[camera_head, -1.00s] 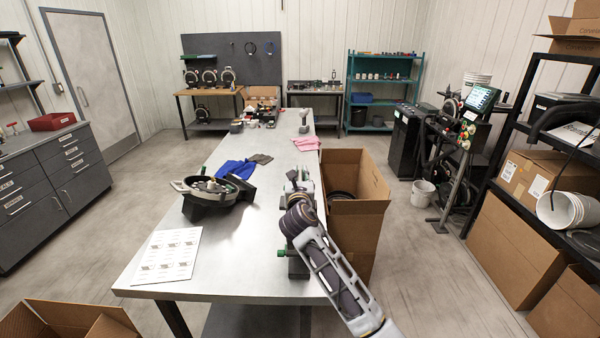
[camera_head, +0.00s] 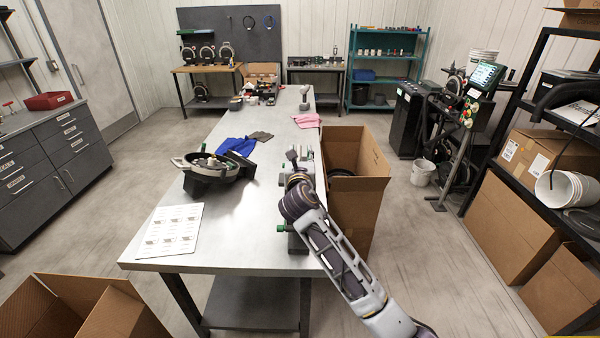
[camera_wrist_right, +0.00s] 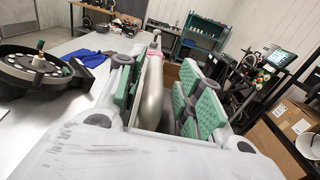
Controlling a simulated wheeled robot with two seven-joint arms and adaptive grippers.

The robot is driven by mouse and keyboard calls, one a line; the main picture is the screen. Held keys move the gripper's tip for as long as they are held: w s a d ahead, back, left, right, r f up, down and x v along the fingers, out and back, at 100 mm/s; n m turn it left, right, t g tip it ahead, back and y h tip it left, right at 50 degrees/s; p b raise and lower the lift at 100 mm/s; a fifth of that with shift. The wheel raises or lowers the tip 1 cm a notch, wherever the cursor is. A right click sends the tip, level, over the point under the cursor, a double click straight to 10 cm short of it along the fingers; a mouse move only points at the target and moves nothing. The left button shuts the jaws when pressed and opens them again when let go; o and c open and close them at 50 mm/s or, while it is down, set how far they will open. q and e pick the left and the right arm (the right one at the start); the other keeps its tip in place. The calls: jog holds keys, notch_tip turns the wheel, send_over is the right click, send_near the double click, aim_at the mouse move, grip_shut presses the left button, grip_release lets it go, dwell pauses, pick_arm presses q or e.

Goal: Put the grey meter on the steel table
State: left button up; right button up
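A round meter with a pale grey rim (camera_head: 183,161) rests in a black holder on the left half of the steel table (camera_head: 232,225). It also shows at the left of the right wrist view (camera_wrist_right: 35,68). My right gripper (camera_head: 300,160) is over the table's right edge, right of that meter and apart from it. In the right wrist view its green-padded fingers (camera_wrist_right: 165,95) stand well apart. A smooth grey curved piece (camera_wrist_right: 151,90) shows between them; I cannot tell what it is or whether a finger touches it. My left gripper is out of view.
An open cardboard box (camera_head: 350,210) stands against the table's right side, with a dark round thing inside. A printed sheet (camera_head: 172,230), blue cloth (camera_head: 237,146) and pink cloth (camera_head: 306,121) lie on the table. Another open box (camera_head: 90,300) is at front left. The table's front middle is clear.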

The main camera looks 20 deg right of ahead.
jog(key=b+v, duration=0.1)
jog(key=v, duration=0.8)
jog(key=shift+b, duration=0.4)
jog(key=shift+d, duration=0.1)
